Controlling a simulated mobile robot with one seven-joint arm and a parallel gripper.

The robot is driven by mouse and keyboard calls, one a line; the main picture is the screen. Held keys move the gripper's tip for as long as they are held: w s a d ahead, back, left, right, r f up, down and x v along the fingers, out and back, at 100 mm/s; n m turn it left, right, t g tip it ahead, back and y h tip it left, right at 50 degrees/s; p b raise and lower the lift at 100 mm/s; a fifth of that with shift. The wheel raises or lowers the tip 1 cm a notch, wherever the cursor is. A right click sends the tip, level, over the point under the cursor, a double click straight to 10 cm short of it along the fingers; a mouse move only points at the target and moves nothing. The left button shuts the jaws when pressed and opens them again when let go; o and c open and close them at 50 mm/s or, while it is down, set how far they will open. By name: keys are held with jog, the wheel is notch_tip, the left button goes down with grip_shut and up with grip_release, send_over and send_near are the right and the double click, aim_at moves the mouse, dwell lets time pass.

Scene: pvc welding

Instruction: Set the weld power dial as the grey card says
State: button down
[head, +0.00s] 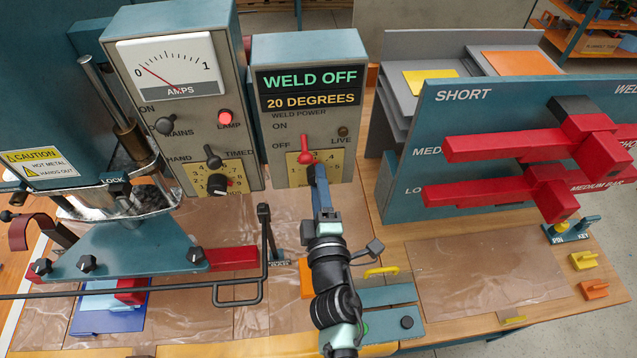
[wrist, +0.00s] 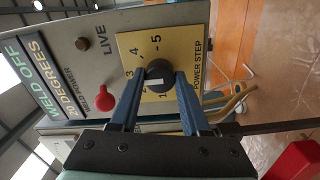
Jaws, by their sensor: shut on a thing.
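The weld power dial is a black knob (wrist: 158,72) on a yellow plate (wrist: 192,42) marked 1 to 5 and POWER STEP. My gripper (wrist: 158,88) is shut on it, one blue finger on each side. A white mark shows on the knob between the fingers, but I cannot tell which number it points at. In the head view my gripper (head: 318,178) reaches the yellow plate (head: 293,165) on the weld control box (head: 315,125) and hides the knob. The box display (head: 310,89) reads WELD OFF and 20 DEGREES. I cannot make out a grey card.
A red switch (head: 305,150) sits just above the plate, near OFF; the LIVE lamp (head: 343,131) looks dark. The AMPS box (head: 170,100) with a lit red lamp stands left. A blue rack (head: 470,120) with red bars stands right. A bare sheet (head: 490,270) lies in front.

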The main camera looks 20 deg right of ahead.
jog(key=shift+c, duration=1.9)
grip_release()
jog(key=b+v, duration=0.4)
jog(key=v, duration=0.9)
jog(key=shift+r, duration=0.1)
